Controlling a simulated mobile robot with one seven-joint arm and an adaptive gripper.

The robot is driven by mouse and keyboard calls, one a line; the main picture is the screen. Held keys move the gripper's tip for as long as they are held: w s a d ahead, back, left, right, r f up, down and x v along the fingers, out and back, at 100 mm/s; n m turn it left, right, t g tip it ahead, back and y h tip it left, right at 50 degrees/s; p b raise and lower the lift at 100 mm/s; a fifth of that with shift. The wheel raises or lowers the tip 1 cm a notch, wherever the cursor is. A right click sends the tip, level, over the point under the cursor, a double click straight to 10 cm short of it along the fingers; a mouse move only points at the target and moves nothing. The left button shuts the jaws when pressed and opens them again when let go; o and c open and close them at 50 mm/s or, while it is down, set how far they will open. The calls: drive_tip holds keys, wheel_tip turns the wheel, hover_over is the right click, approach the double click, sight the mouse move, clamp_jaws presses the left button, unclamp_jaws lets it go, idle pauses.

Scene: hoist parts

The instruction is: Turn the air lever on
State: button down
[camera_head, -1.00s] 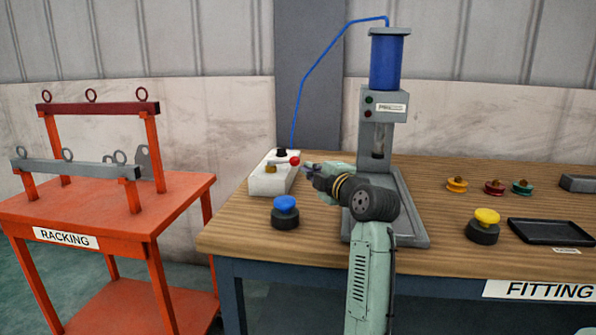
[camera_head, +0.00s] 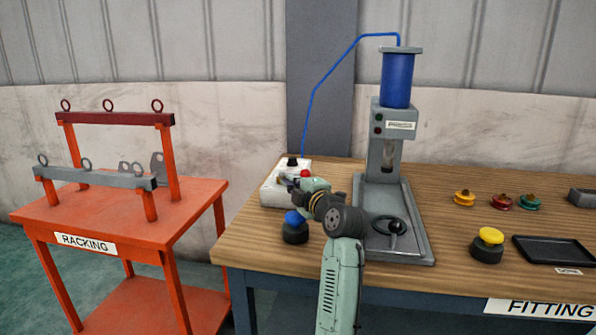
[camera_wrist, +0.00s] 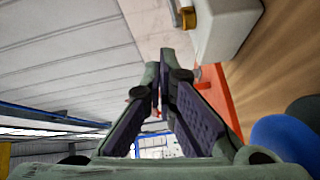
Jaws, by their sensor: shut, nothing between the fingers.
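The air lever (camera_head: 305,173) shows as a red ball end, partly behind my gripper, at the white valve box (camera_head: 270,195) on the bench's left end. My gripper (camera_head: 283,179) is shut and empty, pointing left over the box just beside the red ball. I cannot tell if it touches the lever. In the wrist view the shut fingertips (camera_wrist: 167,58) are in the middle. The box (camera_wrist: 228,30) and its brass fitting (camera_wrist: 188,17) are at upper right. The red ball is not seen there, and the lever's angle is hidden in the head view.
A blue push button (camera_head: 293,218) stands just below my wrist. The press (camera_head: 395,145) is to the right, with a dark ring part (camera_head: 390,227) on its base. An orange racking cart (camera_head: 120,212) stands left. A yellow button (camera_head: 490,236) and black tray (camera_head: 555,251) are right.

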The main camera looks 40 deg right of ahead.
sight(303, 174)
drive_tip(key=w+d, duration=0.1)
drive_tip(key=w+d+p, duration=0.2)
drive_tip(key=w+d, duration=0.1)
drive_tip(key=shift+d+f, duration=0.1)
drive_tip(key=shift+f, duration=0.15)
drive_tip(key=shift+d+f, duration=0.2)
drive_tip(key=shift+d, duration=0.1)
drive_tip(key=d+b, duration=0.1)
drive_tip(key=b, duration=0.2)
drive_tip(key=shift+d, duration=0.3)
